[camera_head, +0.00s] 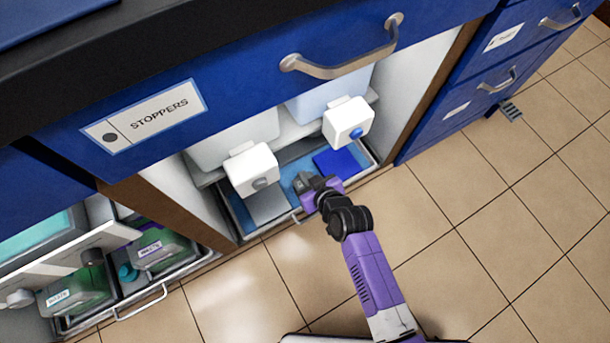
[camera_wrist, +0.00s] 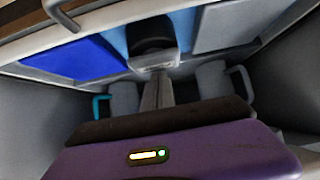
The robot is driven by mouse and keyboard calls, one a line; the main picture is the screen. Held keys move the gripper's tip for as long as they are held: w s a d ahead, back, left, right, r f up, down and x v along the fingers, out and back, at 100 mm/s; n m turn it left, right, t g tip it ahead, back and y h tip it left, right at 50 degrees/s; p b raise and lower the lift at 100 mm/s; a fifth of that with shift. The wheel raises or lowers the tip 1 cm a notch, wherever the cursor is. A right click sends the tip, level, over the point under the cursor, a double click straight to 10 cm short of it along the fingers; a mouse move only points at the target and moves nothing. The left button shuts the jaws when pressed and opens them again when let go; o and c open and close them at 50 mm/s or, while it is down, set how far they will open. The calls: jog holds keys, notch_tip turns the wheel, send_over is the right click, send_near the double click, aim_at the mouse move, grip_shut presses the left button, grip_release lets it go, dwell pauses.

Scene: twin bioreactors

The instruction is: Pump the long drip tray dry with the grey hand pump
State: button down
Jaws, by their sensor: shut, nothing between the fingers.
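The long drip tray (camera_head: 236,218) lies low in the open cabinet bay, with light blue showing on its floor between a dark blue square pad (camera_head: 335,161) and a grey one (camera_head: 268,205). A small dark grey body, perhaps the grey hand pump (camera_head: 304,181), is in the tray's middle, partly hidden by my gripper. My purple and black gripper (camera_head: 318,188) is shut and empty, reaching over the tray's front edge beside that body. In the wrist view, a black and grey part (camera_wrist: 152,45) stands ahead between the blue and grey pads; I cannot tell whether my gripper touches it.
Two white tap blocks, one with a grey knob (camera_head: 251,170) and one with a blue knob (camera_head: 348,121), overhang the tray. The STOPPERS drawer (camera_head: 150,115) juts above. A second tray with green-filled containers (camera_head: 160,250) is at left.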

jog(key=shift+r+p, duration=1.55)
jog(key=shift+r, duration=0.05)
jog(key=shift+f+b, duration=1.55)
jog(key=shift+f, duration=0.25)
jog(key=shift+r+p, duration=1.65)
jog(key=shift+r, duration=0.1)
jog(key=shift+r, duration=0.1)
